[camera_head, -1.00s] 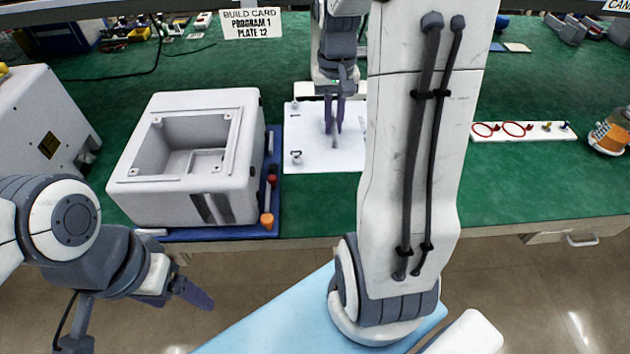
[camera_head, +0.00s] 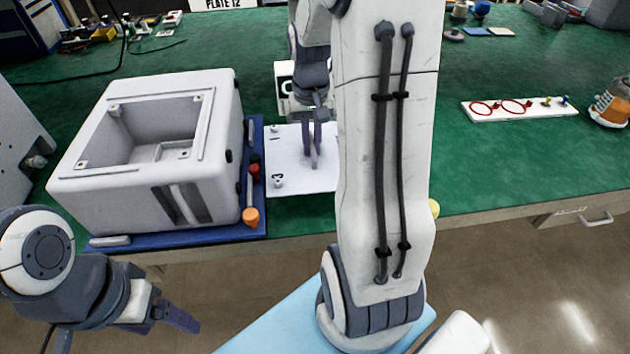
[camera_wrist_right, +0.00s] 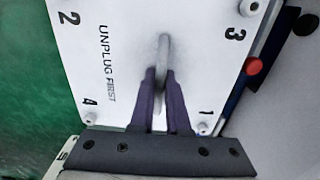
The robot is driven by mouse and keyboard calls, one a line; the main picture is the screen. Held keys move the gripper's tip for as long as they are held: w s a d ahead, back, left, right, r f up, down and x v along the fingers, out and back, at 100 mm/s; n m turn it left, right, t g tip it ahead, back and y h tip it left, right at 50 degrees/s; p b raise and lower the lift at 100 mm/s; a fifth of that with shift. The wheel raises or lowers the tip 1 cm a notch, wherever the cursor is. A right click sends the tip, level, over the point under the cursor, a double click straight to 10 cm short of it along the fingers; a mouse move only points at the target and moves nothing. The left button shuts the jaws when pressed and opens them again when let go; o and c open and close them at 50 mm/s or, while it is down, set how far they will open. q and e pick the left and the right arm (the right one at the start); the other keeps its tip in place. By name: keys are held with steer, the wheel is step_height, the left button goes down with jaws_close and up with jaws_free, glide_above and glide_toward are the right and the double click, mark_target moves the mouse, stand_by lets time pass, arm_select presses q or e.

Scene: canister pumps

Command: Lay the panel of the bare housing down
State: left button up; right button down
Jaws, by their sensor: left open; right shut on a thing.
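The bare housing (camera_head: 150,195), a white box with an open top, stands on a blue mat (camera_head: 190,240) at the left. Its panel (camera_head: 300,180) is a white plate with numbered corners and a raised handle, to the right of the mat. In the right wrist view the panel (camera_wrist_right: 110,60) reads "UNPLUG FIRST". My right gripper (camera_head: 315,150) is shut on the panel's handle (camera_wrist_right: 163,55). I cannot tell whether the panel touches the green bench; my right arm hides its right side. My left gripper (camera_head: 180,318) is open and empty, in front of the bench edge.
An orange-handled tool (camera_head: 250,215) and a red-topped one lie on the mat beside the housing. A white box (camera_head: 284,82) stands behind the panel. A white strip with red rings (camera_head: 515,107) and an orange-and-grey canister (camera_head: 610,105) are at right. Bench between my arm and the strip is clear.

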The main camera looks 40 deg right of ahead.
mark_target(312, 142)
step_height(312, 142, down, 8)
steer(key=shift+f+b, duration=0.2)
steer(key=shift+b, duration=0.3)
steer(key=c, duration=0.9)
jaws_free()
step_height(312, 142, up, 12)
steer(key=shift+r+p, duration=0.1)
steer(key=shift+p, duration=0.85)
